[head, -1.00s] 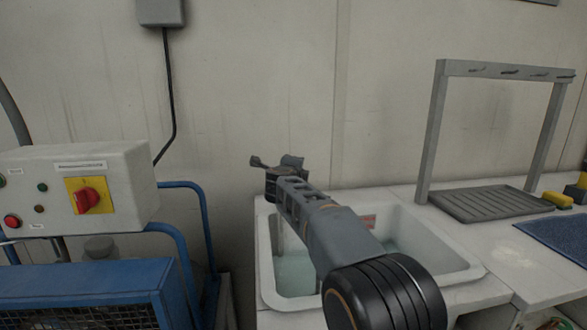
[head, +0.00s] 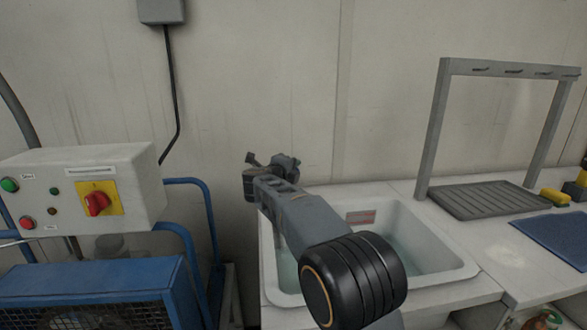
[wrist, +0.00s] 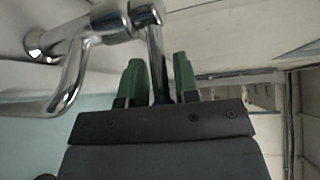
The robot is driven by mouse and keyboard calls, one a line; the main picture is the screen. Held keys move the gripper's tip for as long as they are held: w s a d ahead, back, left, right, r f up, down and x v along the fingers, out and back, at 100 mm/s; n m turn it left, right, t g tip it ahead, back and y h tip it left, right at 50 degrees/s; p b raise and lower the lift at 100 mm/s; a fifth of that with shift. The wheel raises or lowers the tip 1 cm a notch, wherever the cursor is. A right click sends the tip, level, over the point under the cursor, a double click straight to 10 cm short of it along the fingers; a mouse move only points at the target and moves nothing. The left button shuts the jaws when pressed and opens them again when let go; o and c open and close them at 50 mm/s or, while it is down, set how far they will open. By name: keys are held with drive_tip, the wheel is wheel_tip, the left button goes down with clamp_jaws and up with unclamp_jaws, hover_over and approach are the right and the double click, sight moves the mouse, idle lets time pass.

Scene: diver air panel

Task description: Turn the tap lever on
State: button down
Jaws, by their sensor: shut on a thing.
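The chrome tap (wrist: 115,18) is at the upper left in the wrist view, with its curved spout (wrist: 68,88) hanging down at the left. Its slim metal lever (wrist: 157,65) runs between the two green fingers of my gripper (wrist: 157,80). My gripper is shut on the lever. In the head view, my gripper (head: 268,170) is over the back left corner of the white sink (head: 447,272). My wrist and arm hide most of the tap there.
A control box (head: 140,172) with a red rotary switch (head: 97,203) stands left, above a blue machine (head: 95,280) with blue pipe rails. A grey rack (head: 432,130) and a blue mat (head: 560,237) are on the counter at right. The wall is close behind.

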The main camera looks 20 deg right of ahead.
drive_tip(key=c, duration=1.1)
unclamp_jaws()
drive_tip(key=shift+s+a, duration=0.1)
drive_tip(key=v, duration=1.3)
drive_tip(key=shift+s+a+p, duration=0.2)
drive_tip(key=shift+s+p, duration=0.05)
drive_tip(key=shift+p, duration=0.2)
